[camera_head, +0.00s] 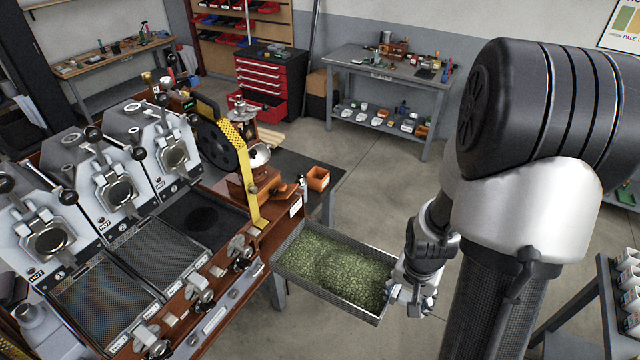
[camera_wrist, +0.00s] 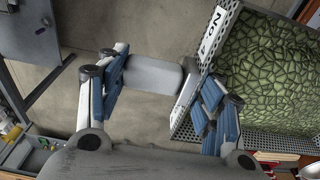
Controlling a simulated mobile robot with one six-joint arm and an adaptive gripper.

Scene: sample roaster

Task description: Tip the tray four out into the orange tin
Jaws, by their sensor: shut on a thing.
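A perforated metal tray (camera_head: 287,262) full of green beans is held out in the air, just off the right end of the roaster bench. My gripper (camera_head: 396,290) is shut on its grey handle (camera_wrist: 154,75) at the right end of the tray. In the wrist view the tray's wall (camera_wrist: 262,142) shows at the right, with a white label (camera_wrist: 218,32) whose number I cannot read for sure. The tray looks about level, with the beans inside. A small open orange tin (camera_head: 318,179) stands on the bench's far right corner, behind the tray.
The roaster bench (camera_head: 222,318) at left carries several roaster heads and mesh cooling trays (camera_head: 103,303). A yellow-edged black guard (camera_head: 249,187) and a wooden box stand near the tin. A workbench (camera_head: 389,72) is at the back. Open floor (camera_head: 385,185) lies behind the tray.

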